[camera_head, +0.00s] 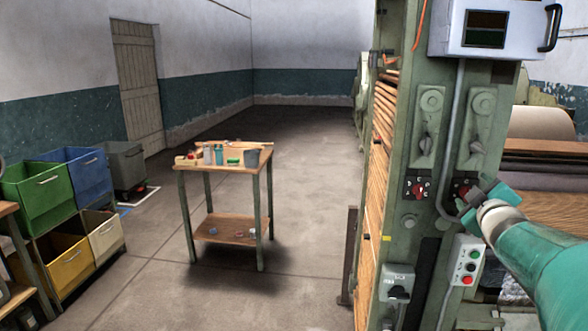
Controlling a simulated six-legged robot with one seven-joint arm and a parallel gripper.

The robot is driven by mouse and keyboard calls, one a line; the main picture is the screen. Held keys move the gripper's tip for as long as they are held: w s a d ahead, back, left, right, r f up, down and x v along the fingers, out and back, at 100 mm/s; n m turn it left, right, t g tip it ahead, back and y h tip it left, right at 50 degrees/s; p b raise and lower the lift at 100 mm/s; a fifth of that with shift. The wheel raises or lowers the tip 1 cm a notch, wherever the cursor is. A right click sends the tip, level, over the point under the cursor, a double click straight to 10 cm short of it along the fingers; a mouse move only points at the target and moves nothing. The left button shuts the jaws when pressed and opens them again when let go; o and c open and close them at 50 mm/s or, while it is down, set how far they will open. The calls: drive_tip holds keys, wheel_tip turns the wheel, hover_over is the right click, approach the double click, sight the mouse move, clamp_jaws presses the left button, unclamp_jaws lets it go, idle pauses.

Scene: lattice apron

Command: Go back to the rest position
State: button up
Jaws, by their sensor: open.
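My teal arm comes in from the lower right, and my gripper (466,207) is at its end. It is in front of the green machine post (447,130), close to a red rotary switch (463,188) that it partly covers. My gripper is open, and I see nothing held in it. I cannot tell whether it touches the switch or the post. A second red rotary switch (418,187) is on the post just to the left, in plain view.
A push-button box (467,262) and a grey lever switch (397,284) sit lower on the post. A white cabinet (494,28) hangs above. A small wooden table (222,167) with several items stands left of centre. Coloured bins (34,190) stand far left. Floor between table and machine is clear.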

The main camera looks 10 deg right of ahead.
drive_tip(key=s+a+f+m+g+y, duration=0.2)
drive_tip(key=s+a+f, duration=0.3)
drive_tip(key=a, duration=0.6)
drive_tip(key=s+a+f+m+g+y, duration=0.2)
drive_tip(key=s+a+f+g, duration=0.3)
drive_tip(key=s+a, duration=0.5)
drive_tip(key=s+a+f+m+g+y, duration=0.2)
drive_tip(key=s+a+f, duration=0.4)
drive_tip(key=a, duration=0.6)
drive_tip(key=shift+s+a+f+m+g+y, duration=0.3)
drive_tip(key=shift+s+g, duration=0.5)
drive_tip(key=shift+s, duration=0.45)
